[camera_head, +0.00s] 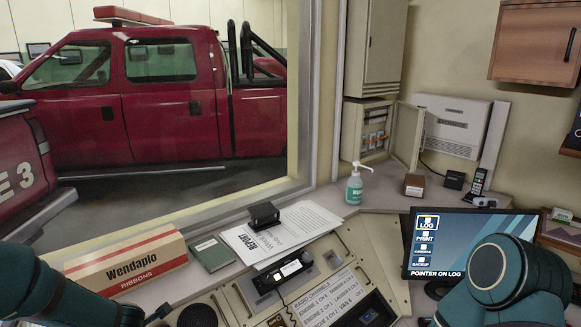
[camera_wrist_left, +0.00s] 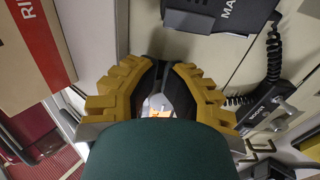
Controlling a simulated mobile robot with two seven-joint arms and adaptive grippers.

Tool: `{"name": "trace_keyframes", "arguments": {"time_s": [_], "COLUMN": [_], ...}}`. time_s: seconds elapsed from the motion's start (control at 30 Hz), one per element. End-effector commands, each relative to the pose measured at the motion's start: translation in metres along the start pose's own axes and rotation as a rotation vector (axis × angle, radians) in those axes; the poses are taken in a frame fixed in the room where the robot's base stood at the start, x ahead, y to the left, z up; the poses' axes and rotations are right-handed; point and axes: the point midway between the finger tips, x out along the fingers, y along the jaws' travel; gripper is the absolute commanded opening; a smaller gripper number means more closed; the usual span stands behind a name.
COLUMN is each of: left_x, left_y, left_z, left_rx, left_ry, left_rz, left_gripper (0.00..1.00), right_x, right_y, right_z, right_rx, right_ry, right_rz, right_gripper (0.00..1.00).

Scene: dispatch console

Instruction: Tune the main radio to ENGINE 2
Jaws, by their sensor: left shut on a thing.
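The black main radio (camera_head: 283,272) sits on the sloped console, with a small light strip on its front. Its dark body, lettered "MA", shows at the top of the left wrist view (camera_wrist_left: 220,14). A channel list (camera_head: 330,300) lies beside it, with ENGINE 2 partly readable. My left gripper (camera_wrist_left: 160,66) has its yellow fingers drawn together below and left of the radio, apart from it in the picture. What lies between the fingers cannot be made out. In the head view its arm is at the lower left. My right arm is at the lower right; its gripper is not visible.
A coiled cord (camera_wrist_left: 273,55) and handset (camera_wrist_left: 265,108) are right of my left gripper. A Wendaplo ribbons box (camera_head: 126,258), green book (camera_head: 211,253), report papers (camera_head: 290,228) and black stamp (camera_head: 263,214) lie behind the console. A monitor (camera_head: 466,247) stands right, reading "POINTER ON LOG".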

Motion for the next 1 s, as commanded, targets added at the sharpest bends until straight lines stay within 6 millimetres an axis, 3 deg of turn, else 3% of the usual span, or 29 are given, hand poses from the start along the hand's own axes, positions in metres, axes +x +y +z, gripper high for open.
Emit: {"name": "trace_keyframes", "arguments": {"time_s": [0.17, 0.63, 1.0], "left_x": [-0.007, -0.058, -0.061], "left_y": [0.002, 0.002, 0.0], "left_z": [0.001, 0.003, 0.003], "left_rx": [-0.001, 0.002, 0.002], "left_ry": [0.0, -0.006, -0.005], "left_rz": [0.002, 0.0, 0.0], "left_gripper": [0.0, 0.0, 0.0], "right_x": [-0.005, -0.038, -0.039], "right_y": [-0.002, -0.014, -0.015], "right_z": [-0.001, -0.005, -0.005], "right_rx": [0.0, 0.0, 0.0], "right_ry": [0.0, 0.0, 0.0], "right_rz": [0.0, 0.0, 0.0], "right_gripper": [0.47, 0.47, 0.47]}}
